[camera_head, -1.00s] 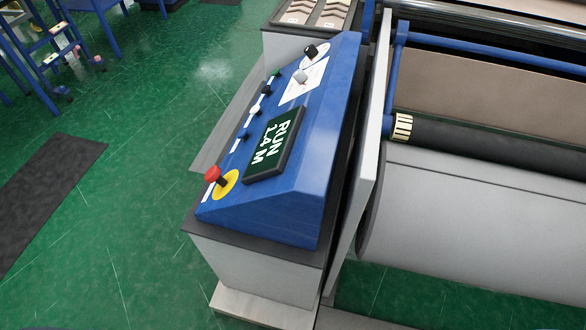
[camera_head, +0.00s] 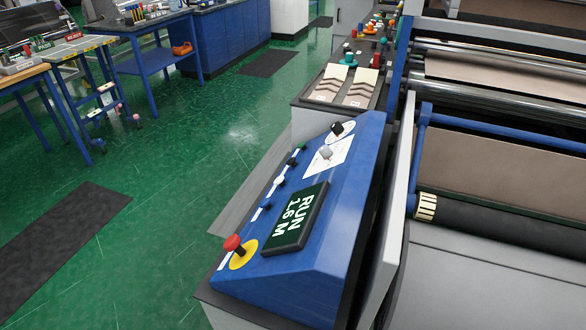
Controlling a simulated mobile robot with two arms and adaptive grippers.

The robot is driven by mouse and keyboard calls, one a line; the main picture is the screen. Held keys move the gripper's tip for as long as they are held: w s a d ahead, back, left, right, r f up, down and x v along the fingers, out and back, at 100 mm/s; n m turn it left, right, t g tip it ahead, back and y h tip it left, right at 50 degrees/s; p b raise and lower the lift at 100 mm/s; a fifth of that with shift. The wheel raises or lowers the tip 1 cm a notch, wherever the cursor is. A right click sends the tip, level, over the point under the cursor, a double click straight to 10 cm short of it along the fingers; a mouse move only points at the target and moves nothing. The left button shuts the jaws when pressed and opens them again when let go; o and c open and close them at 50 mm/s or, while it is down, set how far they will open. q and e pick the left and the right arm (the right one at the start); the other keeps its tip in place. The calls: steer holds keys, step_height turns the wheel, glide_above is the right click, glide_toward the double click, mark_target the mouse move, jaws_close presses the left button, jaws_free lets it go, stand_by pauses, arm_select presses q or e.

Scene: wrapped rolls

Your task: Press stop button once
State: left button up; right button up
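A blue sloped control panel (camera_head: 335,235) stands in the lower middle of the head view. Its display (camera_head: 294,217) reads "RUN 1.6 M". A red mushroom-headed button (camera_head: 232,243) sits on a yellow disc at the panel's near left corner. Several small buttons (camera_head: 279,181), dark and white, run in a row along the left edge. The button labels are too small to read. Neither gripper is in view.
A tray of brown samples (camera_head: 345,85) lies behind the panel. Blue workbenches (camera_head: 160,40) stand at the back left. Green floor left of the panel is open, with dark mats (camera_head: 60,240).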

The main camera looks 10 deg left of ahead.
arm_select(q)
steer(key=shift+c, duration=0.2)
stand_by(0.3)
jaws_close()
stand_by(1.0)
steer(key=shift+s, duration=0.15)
